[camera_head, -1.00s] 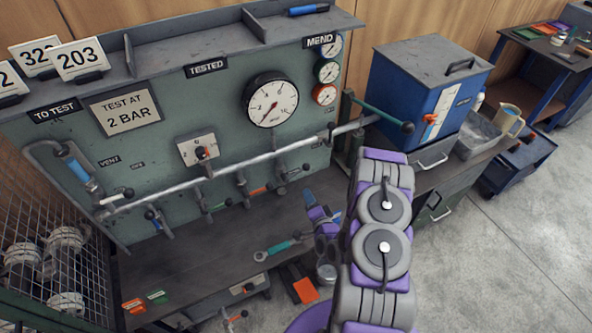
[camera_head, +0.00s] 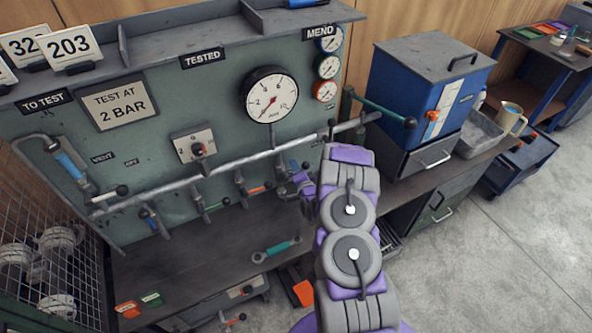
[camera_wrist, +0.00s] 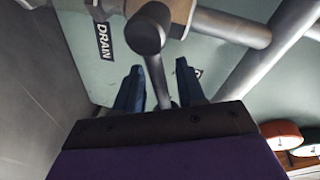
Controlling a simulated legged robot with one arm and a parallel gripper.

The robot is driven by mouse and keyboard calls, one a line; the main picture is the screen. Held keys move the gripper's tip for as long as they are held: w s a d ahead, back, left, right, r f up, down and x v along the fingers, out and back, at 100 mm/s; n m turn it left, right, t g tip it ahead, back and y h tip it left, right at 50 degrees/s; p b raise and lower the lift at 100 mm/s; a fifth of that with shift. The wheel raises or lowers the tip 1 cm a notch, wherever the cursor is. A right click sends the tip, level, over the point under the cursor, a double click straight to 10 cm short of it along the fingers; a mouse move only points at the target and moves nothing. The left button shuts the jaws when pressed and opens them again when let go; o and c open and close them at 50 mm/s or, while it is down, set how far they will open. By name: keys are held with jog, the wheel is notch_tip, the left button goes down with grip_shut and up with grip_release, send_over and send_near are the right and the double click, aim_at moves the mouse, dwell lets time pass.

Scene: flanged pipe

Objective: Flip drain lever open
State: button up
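In the wrist view, a grey lever (camera_wrist: 157,78) hangs from a round pivot on a pipe fitting, beside a DRAIN label (camera_wrist: 104,40). My gripper (camera_wrist: 160,68) has its two dark blue fingers apart, one on each side of the lever. Gaps show between the lever and the fingers, so it does not look clamped. The lever's lower end is hidden behind the gripper body. In the head view, my gripper (camera_head: 293,172) is at the right end of the valve row, below the large gauge, and largely hides the valve there.
The pressure gauge (camera_head: 269,95) and a long grey pipe (camera_head: 225,166) are close to my gripper. A wrench (camera_head: 277,249) lies on the bench (camera_head: 190,270). The blue box (camera_head: 425,90) stands right of my arm. A wire cage (camera_head: 45,230) is at far left.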

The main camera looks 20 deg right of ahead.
jog(key=shift+w, duration=0.25)
jog(key=shift+c, duration=0.4)
jog(key=shift+f, duration=0.1)
grip_shut()
jog(key=shift+s, duration=0.1)
